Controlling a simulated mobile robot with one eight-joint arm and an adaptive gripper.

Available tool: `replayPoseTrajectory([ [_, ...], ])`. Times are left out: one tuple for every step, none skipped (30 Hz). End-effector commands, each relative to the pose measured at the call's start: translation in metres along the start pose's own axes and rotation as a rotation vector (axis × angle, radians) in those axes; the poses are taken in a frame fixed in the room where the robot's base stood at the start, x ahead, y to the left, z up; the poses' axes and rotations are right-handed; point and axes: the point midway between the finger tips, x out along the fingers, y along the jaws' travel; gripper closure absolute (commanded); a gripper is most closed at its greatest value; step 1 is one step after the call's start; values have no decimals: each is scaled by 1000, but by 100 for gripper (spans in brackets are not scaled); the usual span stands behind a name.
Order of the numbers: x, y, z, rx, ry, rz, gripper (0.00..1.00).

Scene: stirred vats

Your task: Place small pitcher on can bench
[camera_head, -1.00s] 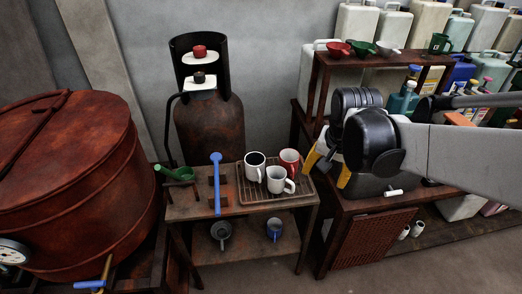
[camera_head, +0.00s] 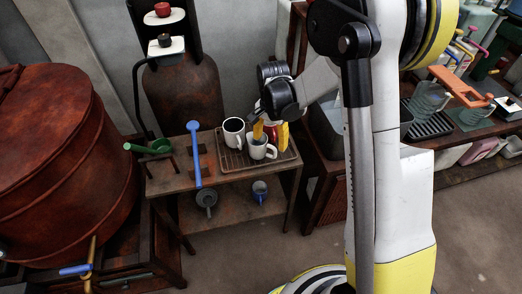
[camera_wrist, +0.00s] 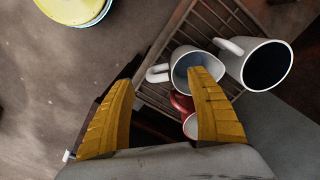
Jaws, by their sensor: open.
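Two white mugs, one dark inside (camera_head: 234,127) and one pale inside (camera_head: 259,150), stand on a wire rack on a small wooden bench (camera_head: 172,178). A red mug beside them is mostly hidden by my gripper. I cannot tell which vessel is the small pitcher. My gripper (camera_head: 270,130) is open just above the mugs. In the wrist view, my gripper (camera_wrist: 162,80) has its right finger overlapping the pale-inside mug (camera_wrist: 186,58); contact is unclear. The red mug (camera_wrist: 180,102) shows between the fingers. A bench with glass vessels (camera_head: 428,98) stands at the right; whether it is the can bench is unclear.
A grey vessel (camera_head: 206,199) and a blue mug (camera_head: 259,191) are on the lower shelf. A rusty vat (camera_head: 55,165) stands at left. My arm hides the middle right.

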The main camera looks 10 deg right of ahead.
Motion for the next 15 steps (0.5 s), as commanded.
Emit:
replayPoseTrajectory([
  [5, 0, -1, 0, 0, 0, 34],
  [8, 1, -1, 0, 0, 0, 34],
  [14, 2, -2, 0, 0, 0, 34],
  [19, 2, -3, 0, 0, 0, 34],
  [25, 3, -4, 0, 0, 0, 34],
  [32, 4, -5, 1, 0, 0, 34],
  [37, 4, -5, 0, 0, 0, 34],
  [41, 4, -5, 0, 0, 0, 34],
  [46, 4, -5, 0, 1, -1, 34],
  [48, 3, -4, 0, 1, -1, 34],
  [50, 4, -4, 0, 1, -1, 34],
  [50, 4, -4, 0, 1, -1, 34],
  [50, 4, -4, 0, 1, -1, 34],
  [49, 4, -4, 0, 1, -1, 34],
  [49, 4, -4, 0, 1, -1, 34],
])
